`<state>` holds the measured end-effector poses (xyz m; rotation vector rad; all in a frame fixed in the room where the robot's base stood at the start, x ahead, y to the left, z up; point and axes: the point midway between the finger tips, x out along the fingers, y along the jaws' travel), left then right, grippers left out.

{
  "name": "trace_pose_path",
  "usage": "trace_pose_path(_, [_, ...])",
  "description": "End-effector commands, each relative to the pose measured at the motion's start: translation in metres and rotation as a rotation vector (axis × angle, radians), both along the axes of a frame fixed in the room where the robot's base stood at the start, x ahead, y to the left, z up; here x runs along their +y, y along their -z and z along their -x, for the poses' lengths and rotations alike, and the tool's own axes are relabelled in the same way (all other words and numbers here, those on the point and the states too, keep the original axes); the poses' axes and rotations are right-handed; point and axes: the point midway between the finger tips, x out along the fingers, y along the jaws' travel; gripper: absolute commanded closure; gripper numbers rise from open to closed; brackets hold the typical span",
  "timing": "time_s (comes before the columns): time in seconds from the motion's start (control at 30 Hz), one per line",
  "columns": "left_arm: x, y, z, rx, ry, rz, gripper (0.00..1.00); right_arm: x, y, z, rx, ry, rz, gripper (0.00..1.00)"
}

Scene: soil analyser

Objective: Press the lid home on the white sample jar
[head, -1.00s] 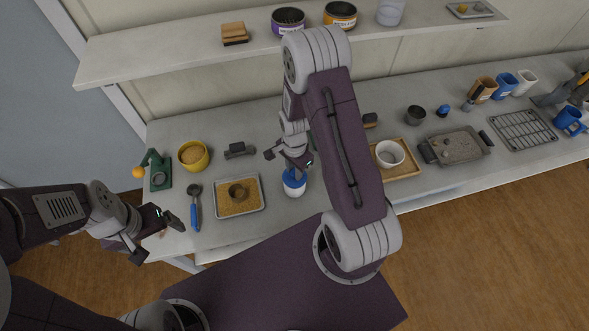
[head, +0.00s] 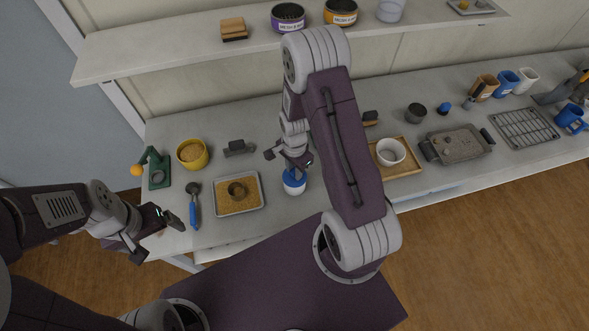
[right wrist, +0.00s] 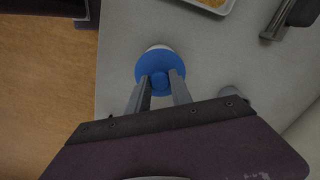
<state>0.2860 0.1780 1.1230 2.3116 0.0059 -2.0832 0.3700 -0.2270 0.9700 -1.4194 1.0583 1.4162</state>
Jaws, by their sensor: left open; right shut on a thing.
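The white sample jar (head: 293,190) stands upright near the front edge of the bench, with the blue lid (head: 294,176) on its top. In the right wrist view the lid (right wrist: 149,62) is a round blue disc with a raised knob, and a sliver of the white jar (right wrist: 158,47) shows past its far edge. My right gripper (right wrist: 161,82) is shut on the lid's knob from above. Whether the lid is fully seated cannot be told.
Left of the jar are a metal tray of soil (head: 239,209), a blue-handled scoop (head: 193,208) and a yellow bowl (head: 192,154). To the right is a white bowl (head: 390,152) on a wooden tray (head: 408,168). A shelf (head: 180,53) runs above the bench.

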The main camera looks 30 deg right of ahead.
Motion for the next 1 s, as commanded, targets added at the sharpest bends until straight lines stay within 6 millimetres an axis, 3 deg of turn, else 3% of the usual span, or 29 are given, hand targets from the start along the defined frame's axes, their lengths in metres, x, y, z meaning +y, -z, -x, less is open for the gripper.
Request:
trace_pose_path(0.07, [0.0, 0.0, 0.0, 0.0, 0.0, 0.0, 0.09, 0.0, 0.0, 0.0, 0.001, 0.0, 0.0, 1.0])
trace_pose_path(0.1, [0.0, 0.0, 0.0, 0.0, 0.0, 0.0, 0.09, 0.0, 0.0, 0.0, 0.001, 0.0, -0.001, 0.66])
trace_pose_path(0.17, [0.0, 0.0, 0.0, 0.0, 0.0, 0.0, 0.09, 0.0, 0.0, 0.0, 0.001, 0.0, -0.001, 0.49])
trace_pose_path(0.57, [0.0, 0.002, 0.0, 0.0, 0.0, 0.0, 0.09, 0.0, -0.006, -0.001, -0.001, 0.0, 0.0, 0.48])
trace_pose_path(1.0, [0.0, 0.012, 0.0, 0.0, 0.0, 0.0, 0.09, 0.0, -0.085, -0.001, -0.002, 0.0, 0.0, 0.48])
